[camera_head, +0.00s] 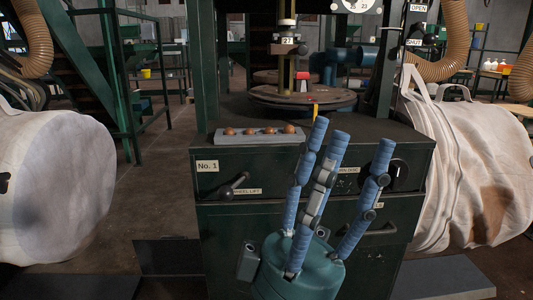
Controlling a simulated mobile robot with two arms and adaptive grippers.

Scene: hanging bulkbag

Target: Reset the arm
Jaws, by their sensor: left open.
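My left gripper (345,142) stands upright in the lower middle of the head view, with a teal palm and blue segmented fingers. Its fingers point up and are spread apart. It is open, with nothing between the fingers. It is in front of a dark green machine cabinet (230,225) and hides part of its front. My right gripper is not in view.
The cabinet carries a button panel (262,134), a lever (233,187), a black dial (398,170) and a round plate (302,96). White bulk bags stand at left (50,185) and right (465,170). Open floor (150,190) lies between the left bag and the cabinet.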

